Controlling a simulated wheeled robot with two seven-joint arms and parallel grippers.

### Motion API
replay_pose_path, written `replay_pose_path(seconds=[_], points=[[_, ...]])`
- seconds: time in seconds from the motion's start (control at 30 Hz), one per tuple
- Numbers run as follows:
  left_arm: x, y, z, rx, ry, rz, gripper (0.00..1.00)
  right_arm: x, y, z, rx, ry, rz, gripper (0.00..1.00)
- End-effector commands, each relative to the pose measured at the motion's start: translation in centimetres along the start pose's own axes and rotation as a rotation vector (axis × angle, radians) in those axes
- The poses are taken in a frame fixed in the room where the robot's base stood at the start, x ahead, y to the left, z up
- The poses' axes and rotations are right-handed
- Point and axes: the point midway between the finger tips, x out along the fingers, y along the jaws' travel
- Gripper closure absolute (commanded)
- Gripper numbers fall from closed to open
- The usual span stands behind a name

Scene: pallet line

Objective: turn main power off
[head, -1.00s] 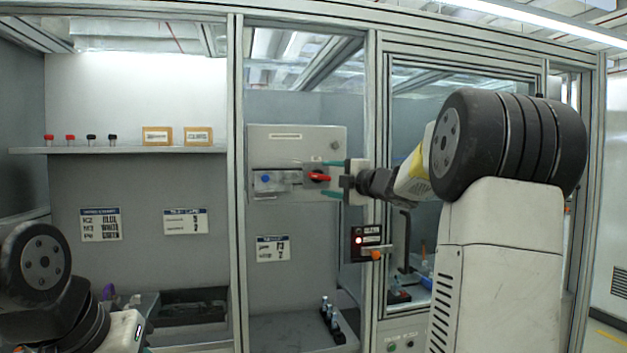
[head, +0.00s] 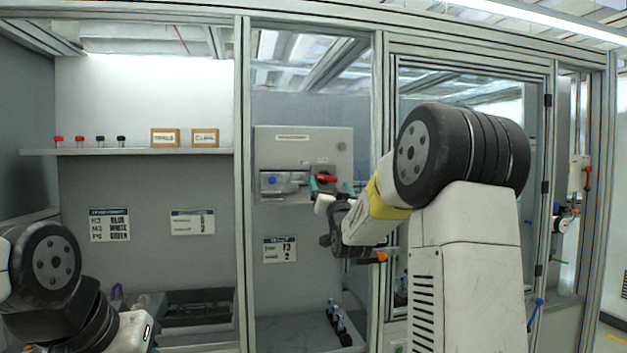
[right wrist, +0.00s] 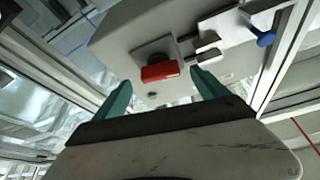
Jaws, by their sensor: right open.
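The grey power box (head: 302,141) hangs on the back wall of the middle bay. Its red switch handle (head: 326,178) lies roughly level in the head view. In the right wrist view, the red handle (right wrist: 159,72) lies crosswise on its pale plate, beyond and between the fingertips. My right gripper (head: 330,188) is open just in front of the handle, with its wrist coming up from below right. Its teal fingers (right wrist: 162,88) stand apart on either side of the handle, with no visible contact. My left arm shows at lower left, but its gripper is out of view.
A blue knob (head: 272,180) sits on a latch left of the handle. A label sheet (head: 279,250) is below the box. A frame post (head: 243,220) stands left of the bay.

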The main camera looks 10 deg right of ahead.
Motion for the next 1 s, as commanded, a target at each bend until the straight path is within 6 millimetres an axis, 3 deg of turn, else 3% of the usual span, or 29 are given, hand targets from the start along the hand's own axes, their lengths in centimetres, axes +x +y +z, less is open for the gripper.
replay_pose_path(seconds=[0.1, 0.3, 0.67, 0.9, 1.0], points=[[0.0, 0.0, 0.0, 0.0, 0.0, 0.0, 0.64, 2.1, 0.0, 0.0, -0.002, 0.001, -0.001, 0.16], [0.0, 0.0, 0.0, 0.0, 0.0, 0.0, 0.64, 4.4, 0.0, 0.1, -0.003, 0.0, -0.001, 0.16], [0.0, 0.0, 0.0, 0.0, 0.0, 0.0, 0.64, 5.0, 0.0, 0.0, -0.004, -0.001, -0.001, 0.16], [0.0, 0.0, 0.0, 0.0, 0.0, 0.0, 0.64, 5.0, 0.0, 0.0, -0.004, -0.001, -0.001, 0.64], [0.0, 0.0, 0.0, 0.0, 0.0, 0.0, 0.64, 5.0, 0.0, 0.0, -0.004, -0.001, -0.001, 0.79]])
